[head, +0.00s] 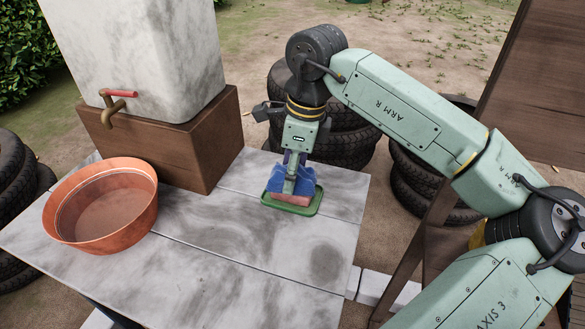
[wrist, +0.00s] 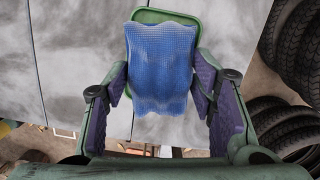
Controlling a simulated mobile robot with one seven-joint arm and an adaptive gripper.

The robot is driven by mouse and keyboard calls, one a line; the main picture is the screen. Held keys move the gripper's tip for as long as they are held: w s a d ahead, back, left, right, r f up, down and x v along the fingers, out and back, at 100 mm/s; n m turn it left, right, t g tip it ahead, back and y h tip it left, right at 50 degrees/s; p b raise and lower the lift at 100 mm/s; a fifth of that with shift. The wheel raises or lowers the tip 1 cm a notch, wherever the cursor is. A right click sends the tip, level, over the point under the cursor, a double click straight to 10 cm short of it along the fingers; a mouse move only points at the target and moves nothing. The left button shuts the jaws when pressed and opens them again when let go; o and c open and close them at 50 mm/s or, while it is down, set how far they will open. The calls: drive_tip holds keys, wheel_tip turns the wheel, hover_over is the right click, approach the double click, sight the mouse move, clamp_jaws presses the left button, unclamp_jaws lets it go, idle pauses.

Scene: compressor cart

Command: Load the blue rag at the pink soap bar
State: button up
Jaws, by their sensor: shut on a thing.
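The blue rag (head: 304,178) hangs in my gripper (head: 291,176), which is shut on it and points down. In the wrist view the rag (wrist: 160,62) spreads between the two purple-padded fingers of my gripper (wrist: 160,85). The pink soap bar (head: 292,199) lies in a green dish (head: 290,210), directly under the rag. The rag's lower edge is at or very near the top of the soap; I cannot tell whether they touch. The wrist view shows the dish's green rim (wrist: 165,16), with the soap hidden behind the rag.
The dish stands on a grey stone tabletop (head: 215,235), towards its back right. An orange basin (head: 75,235) stands at the left. Behind it is a white tank (head: 150,55) with a brass tap (head: 115,103) on a brown block. The tabletop's middle is clear. Tires (head: 345,130) stand behind.

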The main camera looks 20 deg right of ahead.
drive_tip(key=shift+f+b, duration=0.6)
drive_tip(key=shift+b, duration=0.25)
idle(2.0)
drive_tip(key=shift+r+p, duration=1.9)
drive_tip(key=shift+r, duration=1.7)
drive_tip(key=shift+f, duration=0.25)
